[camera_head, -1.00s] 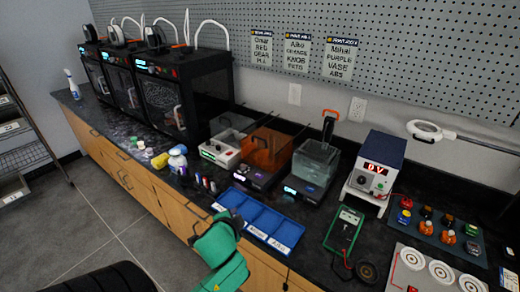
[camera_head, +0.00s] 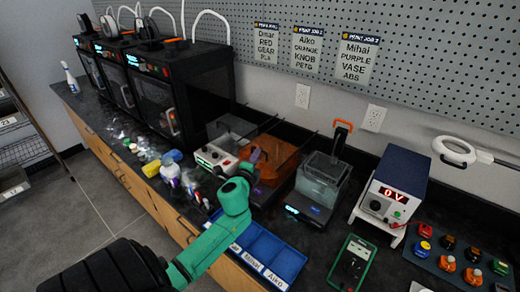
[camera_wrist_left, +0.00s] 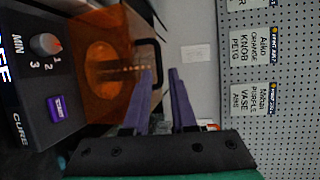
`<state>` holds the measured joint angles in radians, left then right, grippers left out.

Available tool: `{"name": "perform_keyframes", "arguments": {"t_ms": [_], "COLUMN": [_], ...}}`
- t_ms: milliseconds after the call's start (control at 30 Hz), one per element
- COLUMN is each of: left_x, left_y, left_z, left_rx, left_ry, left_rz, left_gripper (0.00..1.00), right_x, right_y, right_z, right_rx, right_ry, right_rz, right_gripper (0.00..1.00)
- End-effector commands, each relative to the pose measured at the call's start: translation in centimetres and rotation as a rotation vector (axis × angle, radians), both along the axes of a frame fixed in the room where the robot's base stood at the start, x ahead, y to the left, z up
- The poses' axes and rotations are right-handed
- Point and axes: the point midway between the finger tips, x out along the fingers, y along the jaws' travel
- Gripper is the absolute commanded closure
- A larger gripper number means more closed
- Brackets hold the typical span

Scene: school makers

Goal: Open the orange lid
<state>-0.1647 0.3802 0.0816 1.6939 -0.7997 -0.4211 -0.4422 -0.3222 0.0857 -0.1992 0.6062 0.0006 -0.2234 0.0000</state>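The orange lid (camera_head: 282,160) is a see-through cover on a dark curing machine in the middle of the counter. It looks closed. In the left wrist view the orange lid (camera_wrist_left: 90,70) fills the upper left, with a dark handle along its right edge. My left gripper (camera_head: 254,158) is at the front left of the lid and hides part of it. The left finger is close to the handle; contact cannot be told. My right gripper is not in view.
A white-fronted machine (camera_head: 213,160) stands left of the lid and a clear-tank machine (camera_head: 322,180) stands right. A blue divided tray (camera_head: 262,246) lies in front. Bottles (camera_head: 170,172) stand at the left. In the wrist view a knob (camera_wrist_left: 45,44) and purple button (camera_wrist_left: 56,107) show.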

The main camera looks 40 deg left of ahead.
Motion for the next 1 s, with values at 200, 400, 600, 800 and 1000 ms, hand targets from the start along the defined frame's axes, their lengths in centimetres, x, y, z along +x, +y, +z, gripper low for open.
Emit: {"name": "perform_keyframes", "arguments": {"t_ms": [200, 400, 600, 800, 1000], "left_x": [4.0, 4.8, 4.8, 4.7, 4.7], "left_y": [1.8, 2.1, 2.1, 2.1, 2.1], "left_z": [-0.8, -1.0, -1.0, -1.0, -1.0], "left_rx": [-0.001, -0.002, -0.002, -0.002, -0.003], "left_ry": [-0.002, 0.000, 0.000, 0.000, 0.001], "left_rz": [0.001, 0.000, 0.000, 0.000, 0.001], "left_gripper": [0.75, 0.75, 0.94, 1.00, 1.00], "right_x": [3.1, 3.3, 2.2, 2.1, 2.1], "right_y": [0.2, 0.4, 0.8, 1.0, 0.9], "right_z": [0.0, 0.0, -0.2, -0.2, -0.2], "right_rx": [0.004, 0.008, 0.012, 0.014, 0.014], "right_ry": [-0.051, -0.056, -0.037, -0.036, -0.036], "right_rz": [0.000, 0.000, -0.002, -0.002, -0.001], "right_gripper": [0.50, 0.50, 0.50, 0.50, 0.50]}}
